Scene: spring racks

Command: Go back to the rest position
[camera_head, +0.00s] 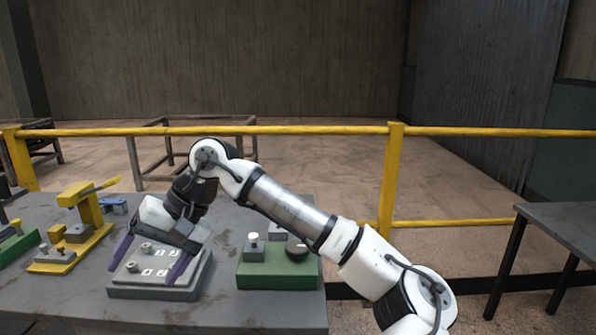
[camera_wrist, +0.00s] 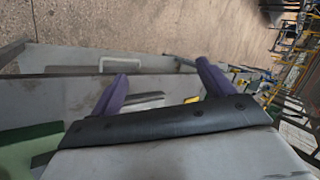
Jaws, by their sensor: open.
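My gripper (camera_head: 149,258) is on the left of the head view, at the end of my white and black arm. Its two purple fingers point down and stand wide apart, with nothing between them that I can see. They hang over or in front of a grey block (camera_head: 150,292) with white marks and small knobs on its top. I cannot tell whether the fingers touch it. In the wrist view my gripper (camera_wrist: 161,86) also shows spread purple fingers. No marked rest position is visible.
The grey workbench (camera_head: 215,314) also bears a green fixture (camera_head: 277,276) with a black knob, a yellow clamp (camera_head: 86,218) and a blue part (camera_head: 113,206). A yellow railing (camera_head: 300,130) runs behind it. Another table (camera_head: 565,225) stands at the right.

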